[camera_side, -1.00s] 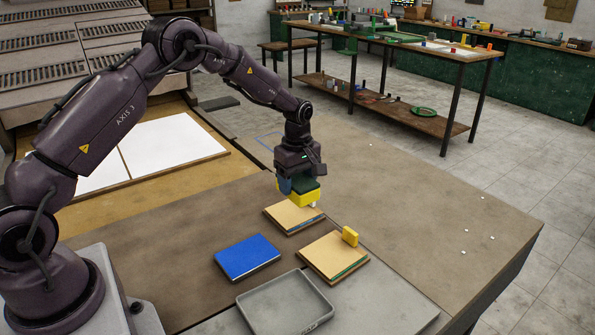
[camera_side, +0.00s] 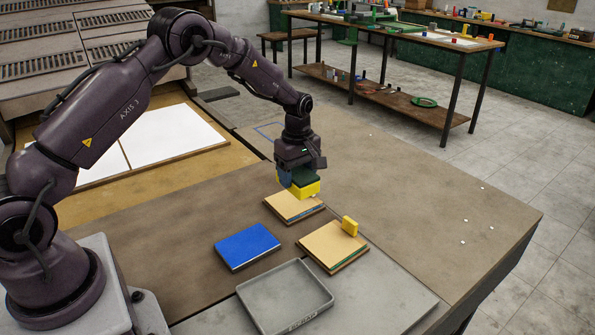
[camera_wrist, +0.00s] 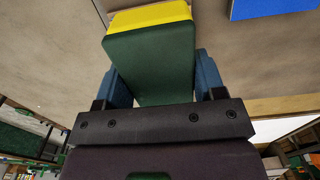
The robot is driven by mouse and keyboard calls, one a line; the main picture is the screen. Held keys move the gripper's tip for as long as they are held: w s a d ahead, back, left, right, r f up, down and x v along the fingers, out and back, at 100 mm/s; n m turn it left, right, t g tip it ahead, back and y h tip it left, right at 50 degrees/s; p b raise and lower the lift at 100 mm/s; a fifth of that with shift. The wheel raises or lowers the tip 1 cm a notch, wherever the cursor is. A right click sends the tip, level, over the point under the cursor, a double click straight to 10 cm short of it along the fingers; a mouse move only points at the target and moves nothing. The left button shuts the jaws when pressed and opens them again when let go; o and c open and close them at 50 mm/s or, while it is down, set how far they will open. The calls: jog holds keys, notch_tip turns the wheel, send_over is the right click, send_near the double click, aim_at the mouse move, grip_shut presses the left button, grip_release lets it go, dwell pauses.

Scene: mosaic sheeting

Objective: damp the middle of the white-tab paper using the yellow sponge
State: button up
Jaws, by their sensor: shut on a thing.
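My gripper (camera_side: 299,176) is shut on the yellow sponge (camera_side: 304,189) by its dark green top. In the wrist view the green part lies between the blue fingers, with the yellow sponge (camera_wrist: 150,16) beyond it. The sponge is over the far part of the white-tab paper (camera_side: 295,209), a tan sheet on a board. It hides that part, and I cannot tell whether it touches the paper. The white tab (camera_side: 314,196) barely shows below the sponge. Another tan paper (camera_side: 332,246) with a yellow tab (camera_side: 350,226) lies nearer, to the right.
A blue pad (camera_side: 247,246) lies left of the papers. A grey tray (camera_side: 244,298) stands at the front on a grey surface. White panels (camera_side: 170,135) lie at the left behind my arm. The brown table (camera_side: 420,200) is mostly clear to the right, with a few small white bits.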

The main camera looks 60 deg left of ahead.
send_over(297, 209)
jog(key=shift+d+f, duration=0.1)
jog(key=shift+f, duration=2.65)
jog(key=shift+a+f, duration=0.65)
jog(key=shift+f, duration=0.1)
jog(key=shift+a, duration=2.9)
jog(key=shift+d, duration=3.45)
jog(key=shift+d+r, duration=0.1)
jog(key=shift+d, duration=0.1)
jog(key=shift+r, duration=3.9)
jog(key=shift+a, duration=0.1)
